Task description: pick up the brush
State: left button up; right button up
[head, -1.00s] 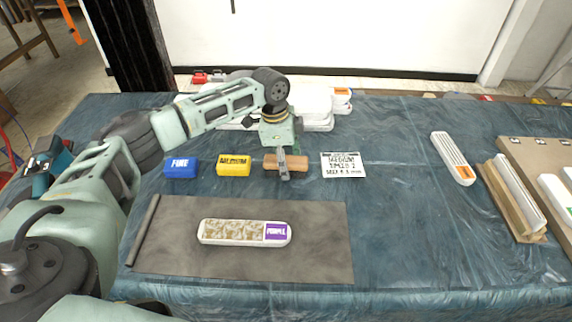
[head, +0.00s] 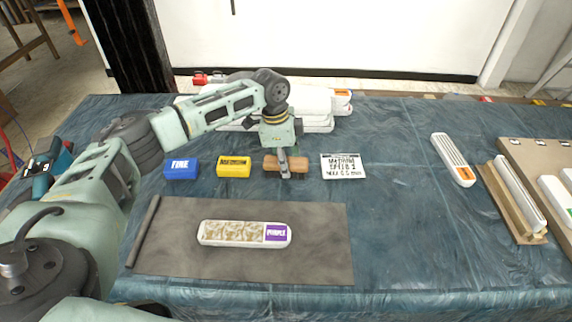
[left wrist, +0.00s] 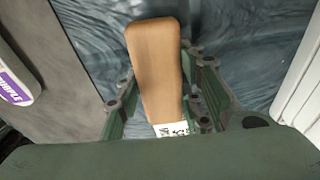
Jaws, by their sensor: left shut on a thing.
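The brush (head: 270,163) is a small brown wooden block between the yellow block and the white card in the head view. In the left wrist view the brush (left wrist: 154,62) shows as a long tan wooden piece with a white printed label at its near end. My left gripper (head: 284,172) comes down over it from behind and is shut on it. In the left wrist view the gripper's green fingers (left wrist: 160,100) stand on both sides of the brush. I cannot tell whether the brush is clear of the table. My right gripper is not in view.
A blue block (head: 181,169), a yellow block (head: 233,167) and a white card (head: 343,166) stand in the same row. A white relief with a purple label (head: 244,233) lies on the grey mat (head: 180,262). White pieces are stacked behind.

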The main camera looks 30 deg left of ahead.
aim_at(291, 161)
pick_arm(q)
jog(key=r, duration=0.4)
jog(key=shift+d+r, duration=0.25)
jog(key=shift+d, duration=0.15)
jog(key=d+r+b, duration=0.1)
jog(key=d+r, duration=0.5)
jog(key=d, duration=0.5)
jog(key=shift+s+r, duration=0.2)
jog(key=shift+r, duration=0.1)
jog(key=o, duration=0.6)
jog(key=shift+s, duration=0.1)
jog(key=c, duration=0.4)
